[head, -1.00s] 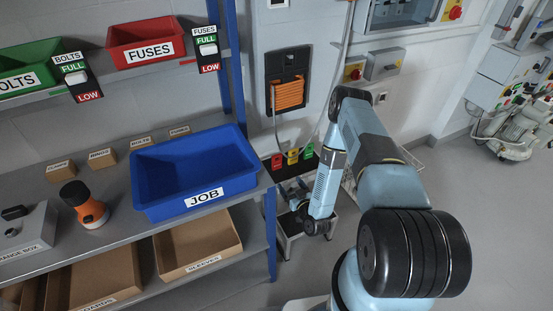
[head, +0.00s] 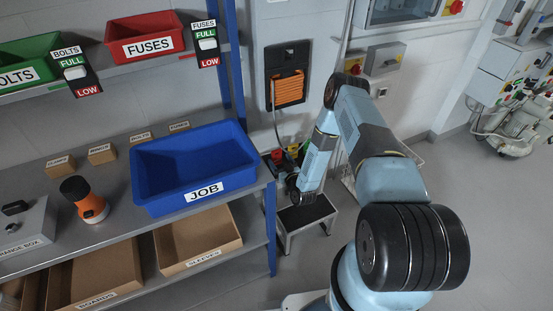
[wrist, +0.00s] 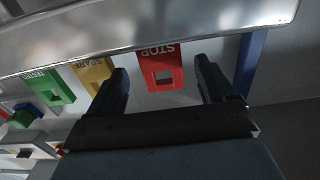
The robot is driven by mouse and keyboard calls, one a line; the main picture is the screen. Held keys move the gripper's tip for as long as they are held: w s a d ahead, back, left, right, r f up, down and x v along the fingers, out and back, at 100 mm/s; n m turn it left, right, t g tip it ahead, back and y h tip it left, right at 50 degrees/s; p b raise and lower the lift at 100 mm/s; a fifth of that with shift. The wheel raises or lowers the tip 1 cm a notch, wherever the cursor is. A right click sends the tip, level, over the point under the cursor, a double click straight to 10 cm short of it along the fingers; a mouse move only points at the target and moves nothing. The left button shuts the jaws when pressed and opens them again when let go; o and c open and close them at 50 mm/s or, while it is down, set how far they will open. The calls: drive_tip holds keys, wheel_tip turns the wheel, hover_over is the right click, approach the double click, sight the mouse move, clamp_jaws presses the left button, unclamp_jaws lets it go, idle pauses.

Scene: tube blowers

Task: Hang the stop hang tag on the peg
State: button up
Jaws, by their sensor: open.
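The red STOP tag (wrist: 163,68) shows in the wrist view, its lettering upside down and a square hole in it. My open gripper (wrist: 160,66) has one dark finger on each side of the tag, with visible gaps between. I cannot tell whether the tag is fully between the fingers in depth. What holds the tag is hidden behind a shiny metal edge. In the head view the red tag (head: 277,155) is small at the wall, just beyond the end of my arm, which partly covers that area. I cannot make out the peg.
A yellow SPARE tag (wrist: 92,72) and a green TESTED tag (wrist: 45,87) hang beside the red one. A step stool (head: 304,216) stands below. The blue JOB bin (head: 163,200) and shelf post are to the left. An orange cable reel (head: 287,88) is above.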

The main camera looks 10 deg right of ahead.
drive_tip(key=shift+x, duration=0.8)
drive_tip(key=c, duration=1.1)
drive_tip(key=shift+r, duration=0.15)
